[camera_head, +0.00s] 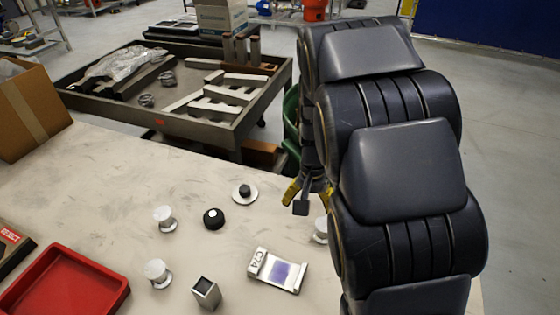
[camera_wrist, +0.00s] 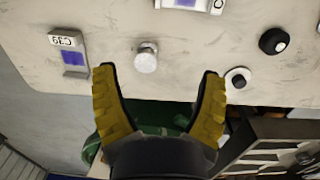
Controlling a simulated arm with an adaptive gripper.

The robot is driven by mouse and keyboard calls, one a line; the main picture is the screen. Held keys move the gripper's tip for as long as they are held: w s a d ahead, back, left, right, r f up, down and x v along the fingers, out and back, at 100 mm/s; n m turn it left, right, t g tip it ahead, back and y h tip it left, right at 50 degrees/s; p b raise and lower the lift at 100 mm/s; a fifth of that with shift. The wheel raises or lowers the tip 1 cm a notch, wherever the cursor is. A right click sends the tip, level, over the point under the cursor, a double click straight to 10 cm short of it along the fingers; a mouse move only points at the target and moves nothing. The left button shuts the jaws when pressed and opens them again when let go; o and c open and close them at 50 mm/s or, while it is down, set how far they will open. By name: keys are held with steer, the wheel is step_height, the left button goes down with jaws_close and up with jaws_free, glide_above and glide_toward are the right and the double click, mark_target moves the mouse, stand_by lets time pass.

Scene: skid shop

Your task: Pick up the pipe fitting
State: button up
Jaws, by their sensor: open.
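Several silver, spool-shaped metal pieces that look like pipe fittings stand on the pale table. One fitting (camera_head: 165,219) is left of centre in the head view, and another (camera_head: 157,273) is nearer the front. A third fitting (camera_head: 320,230) is partly hidden behind my arm. In the wrist view a silver fitting (camera_wrist: 146,57) appears just beyond the fingertips, between their lines and apart from them. My gripper (camera_wrist: 158,72) has yellow fingers spread wide, with nothing between them. In the head view my gripper (camera_head: 300,196) hangs near the table's far edge, partly hidden by my arm.
Near the fittings are a black knob (camera_head: 213,219), a disc with a black centre (camera_head: 244,193), a square tube (camera_head: 206,293) and a C74 plate (camera_head: 277,271). A red tray (camera_head: 112,284) is front left. A labelled plate (camera_wrist: 70,52) shows in the wrist view.

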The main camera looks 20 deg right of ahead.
mark_target(325, 223)
steer(key=w+d+f+m, duration=0.1)
steer(key=d+f, duration=0.2)
steer(key=w+d+f+m, duration=0.1)
steer(key=d+f, duration=0.2)
steer(key=f, duration=0.1)
steer(key=w+d+f+m, duration=0.2)
steer(key=d+f, duration=0.1)
steer(key=f, duration=0.1)
steer(key=shift+d+f+t, duration=0.1)
steer(key=shift+f+t, duration=0.05)
steer(key=shift+t, duration=0.15)
step_height(325, 223, down, 3)
steer(key=shift+r, duration=0.2)
steer(key=f, duration=0.2)
steer(key=a+f, duration=0.1)
steer(key=f, duration=0.1)
steer(key=shift+s, duration=0.15)
steer(key=shift+f, duration=0.5)
steer(key=shift+c, duration=0.3)
steer(key=c, duration=1)
